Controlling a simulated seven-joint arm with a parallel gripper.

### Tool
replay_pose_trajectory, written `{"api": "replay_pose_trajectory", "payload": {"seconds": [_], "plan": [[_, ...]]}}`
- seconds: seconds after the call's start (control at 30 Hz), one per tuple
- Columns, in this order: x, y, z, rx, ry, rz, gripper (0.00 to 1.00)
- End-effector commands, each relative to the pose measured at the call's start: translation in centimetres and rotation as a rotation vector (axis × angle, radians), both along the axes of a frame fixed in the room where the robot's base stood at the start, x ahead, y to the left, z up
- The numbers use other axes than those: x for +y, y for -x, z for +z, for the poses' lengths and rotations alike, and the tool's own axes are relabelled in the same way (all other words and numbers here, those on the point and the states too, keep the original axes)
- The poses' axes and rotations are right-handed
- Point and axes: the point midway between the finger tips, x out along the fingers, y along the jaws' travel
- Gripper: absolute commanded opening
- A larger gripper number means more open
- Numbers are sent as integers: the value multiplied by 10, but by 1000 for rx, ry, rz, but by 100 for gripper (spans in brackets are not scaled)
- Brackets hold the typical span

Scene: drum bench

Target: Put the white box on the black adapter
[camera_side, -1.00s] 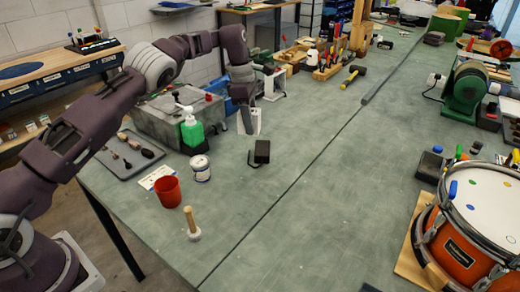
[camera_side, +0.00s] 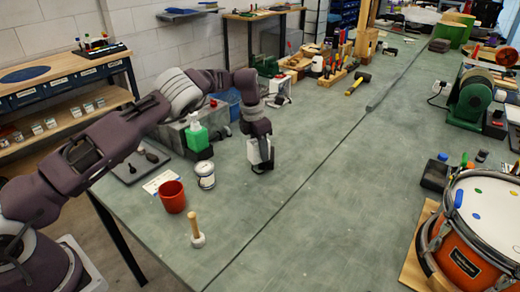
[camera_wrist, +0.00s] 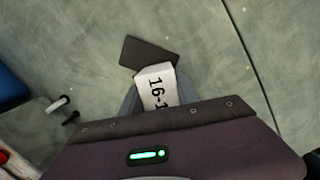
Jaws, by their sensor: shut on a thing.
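The white box (camera_side: 254,153) is held upright in my gripper (camera_side: 262,143), which is shut on it. In the wrist view the box (camera_wrist: 157,85) shows a pale face with dark printed characters, between the fingers. The black adapter (camera_side: 264,167) lies on the bench right at the box's lower end and is partly hidden by it. In the wrist view the adapter (camera_wrist: 148,52) sticks out past the box's edge. I cannot tell whether the box touches the adapter.
A green bottle (camera_side: 196,138), a white jar (camera_side: 205,176), a red cup (camera_side: 172,196) and a wooden-handled mallet (camera_side: 196,232) stand to the left and front. An orange drum (camera_side: 462,258) stands at the right. The bench middle is clear.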

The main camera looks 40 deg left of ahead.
Motion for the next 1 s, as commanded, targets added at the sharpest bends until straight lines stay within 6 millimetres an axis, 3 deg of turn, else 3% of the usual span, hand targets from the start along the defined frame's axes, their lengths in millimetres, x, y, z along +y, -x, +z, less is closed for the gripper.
{"api": "replay_pose_trajectory", "payload": {"seconds": [0.2,0.23,0.33,0.73,0.83,1.0], "plan": [[0,0,-2,0,1,0,0],[0,0,-2,0,1,-1,42],[0,0,-2,0,1,-1,60],[0,0,2,-1,-1,-1,60],[1,1,19,-3,1,-1,60],[4,8,67,-5,1,0,60]]}}
